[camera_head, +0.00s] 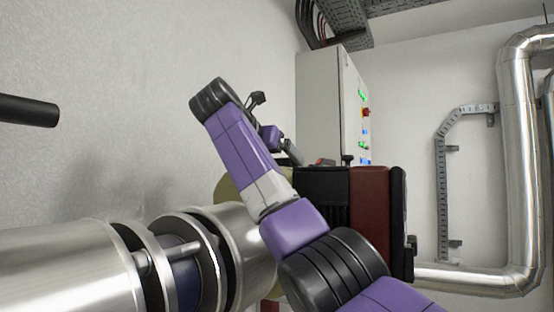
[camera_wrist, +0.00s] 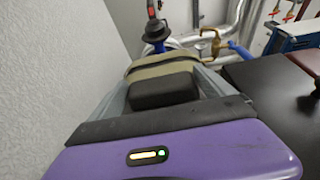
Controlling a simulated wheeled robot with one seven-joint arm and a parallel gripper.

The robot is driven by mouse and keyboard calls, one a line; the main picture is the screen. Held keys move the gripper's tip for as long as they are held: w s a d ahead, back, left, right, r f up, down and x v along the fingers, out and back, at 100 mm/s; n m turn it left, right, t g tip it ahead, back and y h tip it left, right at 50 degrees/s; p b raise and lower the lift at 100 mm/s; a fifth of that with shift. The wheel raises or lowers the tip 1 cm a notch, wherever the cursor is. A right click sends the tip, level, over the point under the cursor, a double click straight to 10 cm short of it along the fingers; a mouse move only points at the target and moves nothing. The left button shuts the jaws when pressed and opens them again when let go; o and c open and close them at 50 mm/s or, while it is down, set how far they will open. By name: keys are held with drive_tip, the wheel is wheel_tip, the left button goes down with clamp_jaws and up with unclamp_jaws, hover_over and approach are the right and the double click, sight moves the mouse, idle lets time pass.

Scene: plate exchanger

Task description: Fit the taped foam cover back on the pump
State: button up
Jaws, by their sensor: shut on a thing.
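In the wrist view my gripper (camera_wrist: 162,66) has its two grey fingers closed on a khaki piece with a dark block (camera_wrist: 165,90) on its near side. This looks like the foam cover (camera_wrist: 160,64), held between the fingers beyond the purple palm. Its far side and underside are hidden. A blue and black upright part with a stem (camera_wrist: 155,32) stands just beyond it; I cannot tell whether this is the pump. In the head view my purple arm hides most of the gripper and what it holds. A rounded khaki shape (camera_head: 228,187) shows behind the arm.
In the head view a large shiny metal cylinder (camera_head: 70,265) fills the lower left. A dark red and black block (camera_head: 370,215) stands right of my arm, before a grey cabinet (camera_head: 320,110). Silver pipework (camera_head: 515,130) runs at right. A white wall (camera_wrist: 55,60) is close on the left.

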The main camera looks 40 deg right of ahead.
drive_tip(key=shift+f, duration=0.2)
drive_tip(key=shift+f+b, duration=0.5)
drive_tip(key=shift+f, duration=0.15)
drive_tip(key=o, duration=1.7)
drive_tip(key=shift+f, duration=0.1)
drive_tip(key=shift+o, duration=0.2)
drive_tip(key=shift+a, duration=0.1)
drive_tip(key=shift+v, duration=3.45)
